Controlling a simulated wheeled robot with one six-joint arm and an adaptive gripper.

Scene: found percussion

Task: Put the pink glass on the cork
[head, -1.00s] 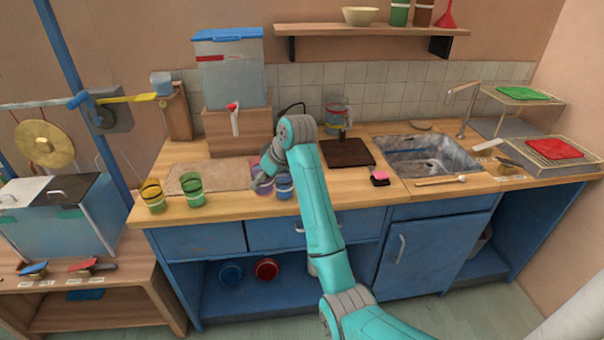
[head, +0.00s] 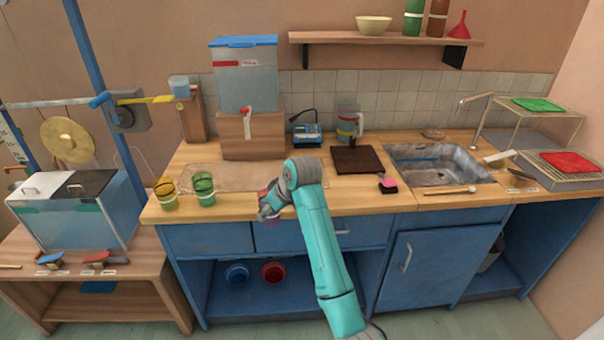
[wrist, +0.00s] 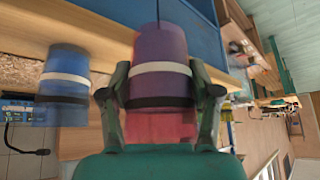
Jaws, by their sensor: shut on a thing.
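My gripper (wrist: 160,95) is shut on the pink glass (wrist: 160,60), which looks purple and pink with a white and a dark band. In the head view my gripper (head: 268,208) is at the counter's front edge, and only a little of the glass shows. The cork (head: 232,176) is a flat tan mat on the counter, behind and left of my gripper; a speckled part of it shows in the wrist view (wrist: 20,55). The glass is apart from the cork, out by the front edge. A blue glass (wrist: 64,85) stands beside it in the wrist view.
A yellow glass (head: 164,195) and a green glass (head: 204,188) stand at the cork's left end. A dispenser (head: 246,80) on a wooden block (head: 250,138) rises behind the cork. A dark board (head: 356,160) lies to the right. The cork's middle looks clear.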

